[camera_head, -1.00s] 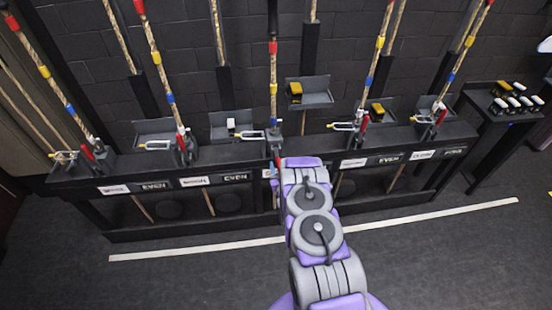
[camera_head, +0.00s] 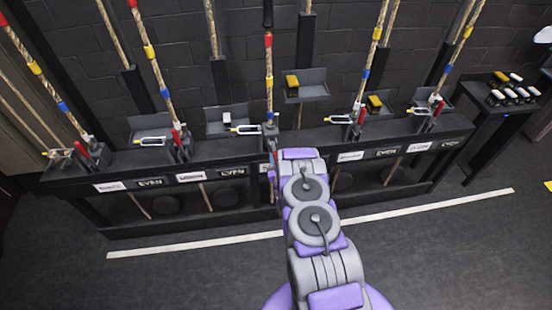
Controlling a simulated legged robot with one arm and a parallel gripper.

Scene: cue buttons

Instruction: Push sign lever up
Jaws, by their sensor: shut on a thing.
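Several red levers stand along the black bench, one beside each rope station. The middle station's red lever (camera_head: 274,146) shows only in part, just left of the end of my arm. My gripper (camera_head: 274,165) is mostly hidden by my own purple and grey wrist. It is shut at the lower part of this middle lever. Its fingertips are too small to make out. The other red levers, such as the left one (camera_head: 177,139) and the right one (camera_head: 362,115), stand apart from my arm.
The black bench (camera_head: 330,136) carries label plates, including a white one (camera_head: 192,177). Ropes with coloured bands rise behind it. Small shelves hold yellow blocks (camera_head: 292,82). A side table (camera_head: 482,108) with several small objects stands at right.

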